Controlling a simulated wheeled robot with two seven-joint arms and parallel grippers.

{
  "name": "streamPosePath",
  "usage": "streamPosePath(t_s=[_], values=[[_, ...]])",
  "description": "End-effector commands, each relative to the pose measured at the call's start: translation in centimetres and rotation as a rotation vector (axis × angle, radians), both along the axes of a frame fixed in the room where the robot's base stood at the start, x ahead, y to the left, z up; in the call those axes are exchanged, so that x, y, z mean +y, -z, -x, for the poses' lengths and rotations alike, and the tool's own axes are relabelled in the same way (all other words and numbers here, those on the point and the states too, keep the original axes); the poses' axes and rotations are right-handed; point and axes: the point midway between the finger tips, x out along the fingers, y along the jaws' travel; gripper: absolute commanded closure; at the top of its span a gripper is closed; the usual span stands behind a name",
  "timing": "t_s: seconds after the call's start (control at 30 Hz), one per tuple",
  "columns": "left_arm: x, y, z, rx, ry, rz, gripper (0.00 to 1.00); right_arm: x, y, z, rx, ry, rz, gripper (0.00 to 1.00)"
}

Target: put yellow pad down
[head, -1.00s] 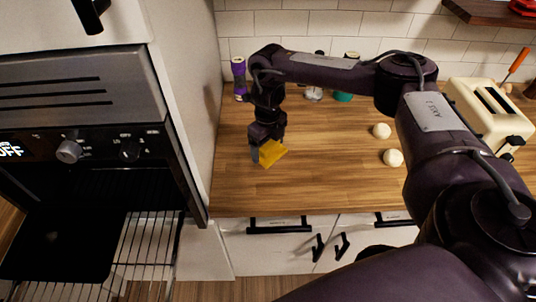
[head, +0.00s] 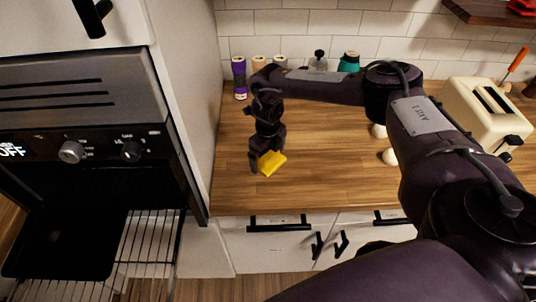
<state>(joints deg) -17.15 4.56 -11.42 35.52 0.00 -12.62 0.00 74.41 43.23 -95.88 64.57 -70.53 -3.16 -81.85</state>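The yellow pad (head: 272,163) is low over the front left part of the wooden counter (head: 330,185). It is tilted in the picture, and I cannot tell whether its underside touches the wood. My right gripper (head: 261,164) points down and is shut on the pad, with one dark finger showing at the pad's left side. The other finger is mostly hidden. My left gripper is not in view.
Several bottles, one a purple bottle (head: 239,78), stand along the tiled wall. Two pale round things, one here (head: 389,157), lie near my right arm. A cream toaster (head: 487,112) stands at right. An open oven (head: 90,200) is at left. The counter's front middle is clear.

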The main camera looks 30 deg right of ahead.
Motion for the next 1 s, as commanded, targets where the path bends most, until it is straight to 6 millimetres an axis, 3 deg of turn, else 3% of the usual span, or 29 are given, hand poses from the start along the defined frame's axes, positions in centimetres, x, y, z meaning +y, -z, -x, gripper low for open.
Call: streamPosePath(t_s=[0.27,0.57,0.6,0.7,1.0], values=[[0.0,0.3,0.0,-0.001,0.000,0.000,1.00,0.0,-1.2,-0.1,-0.003,-0.001,-0.002,0.00],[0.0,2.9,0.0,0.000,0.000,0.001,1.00,0.0,-7.5,-0.2,-0.006,-0.001,-0.001,0.00],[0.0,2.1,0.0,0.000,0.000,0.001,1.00,0.0,-8.9,-0.2,-0.007,-0.003,0.002,0.00],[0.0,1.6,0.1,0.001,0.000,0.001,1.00,0.0,-10.5,-0.2,-0.005,-0.001,0.002,0.00],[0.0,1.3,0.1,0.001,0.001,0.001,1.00,0.0,-12.4,-0.1,-0.001,0.000,0.001,0.00]])
